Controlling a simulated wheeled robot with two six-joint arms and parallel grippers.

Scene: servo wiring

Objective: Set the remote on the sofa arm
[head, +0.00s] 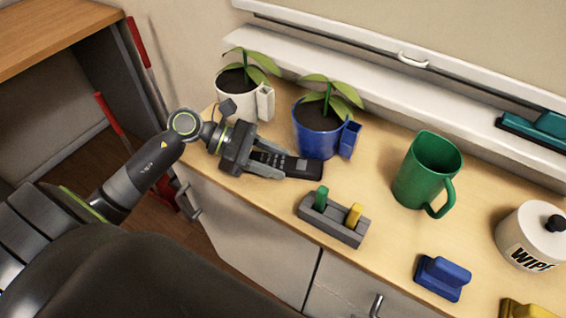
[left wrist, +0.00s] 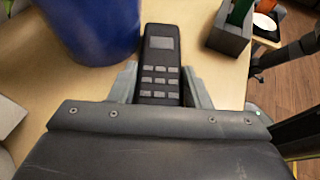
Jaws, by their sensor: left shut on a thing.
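The remote (head: 303,167) is dark with grey buttons and a small grey panel at its far end. My left gripper (head: 285,168) is shut on it, over the counter in front of the blue pot. In the left wrist view the remote (left wrist: 161,50) points away between the two grey fingers, its near end hidden by the gripper. I cannot tell whether the remote touches the counter. I see no sofa arm that I can make out in either view. My right gripper is not in view.
The wooden counter (head: 275,205) holds a white potted plant (head: 238,104), a blue potted plant (head: 318,138), a grey block holder (head: 333,219), a green mug (head: 426,172), a blue block (head: 443,278) and a wipes tub (head: 532,236). A white ledge (head: 340,75) runs behind. Red-handled tools (head: 138,42) stand left.

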